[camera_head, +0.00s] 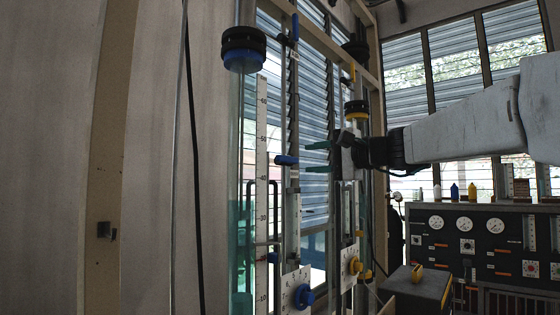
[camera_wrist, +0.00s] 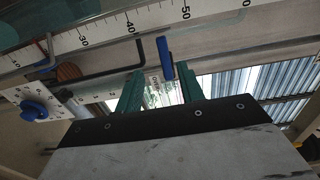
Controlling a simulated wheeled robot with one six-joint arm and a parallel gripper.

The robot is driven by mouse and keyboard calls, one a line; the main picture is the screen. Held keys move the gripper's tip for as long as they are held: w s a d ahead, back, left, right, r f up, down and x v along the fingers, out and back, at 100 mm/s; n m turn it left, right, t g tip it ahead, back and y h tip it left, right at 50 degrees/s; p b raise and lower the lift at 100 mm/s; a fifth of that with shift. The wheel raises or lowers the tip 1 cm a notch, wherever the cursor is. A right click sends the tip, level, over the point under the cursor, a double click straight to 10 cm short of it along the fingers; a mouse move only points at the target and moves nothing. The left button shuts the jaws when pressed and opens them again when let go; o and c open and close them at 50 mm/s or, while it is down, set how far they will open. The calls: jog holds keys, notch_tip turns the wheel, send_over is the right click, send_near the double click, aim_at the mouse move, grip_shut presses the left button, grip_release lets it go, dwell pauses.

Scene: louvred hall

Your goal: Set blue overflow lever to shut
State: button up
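A blue lever (camera_head: 286,160) sits at mid height on the blue-fitted water column and points roughly sideways in the head view. It also shows in the wrist view (camera_wrist: 165,58), just beyond my fingertips and roughly in line with the gap between them. A small white label, too small to read, lies beside it. My gripper (camera_head: 312,157) is open, with its two green fingers apart and nothing between them; it also shows in the wrist view (camera_wrist: 158,82). The fingertips are close to the lever; contact is not visible.
A clear tube (camera_head: 243,190) and a white scale (camera_head: 262,150) stand left of the lever. Below are a blue knob (camera_head: 304,296) and a yellow knob (camera_head: 355,266). Another blue handle (camera_head: 295,27) is above. A gauge panel (camera_head: 480,240) stands at right.

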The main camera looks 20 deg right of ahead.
aim_at(286, 159)
jog(key=shift+r+x, duration=0.15)
jog(key=shift+x, duration=2.35)
jog(key=shift+r+x, duration=0.1)
jog(key=shift+x, duration=2.45)
jog(key=shift+d, duration=0.2)
grip_shut()
jog(key=shift+w, duration=0.1)
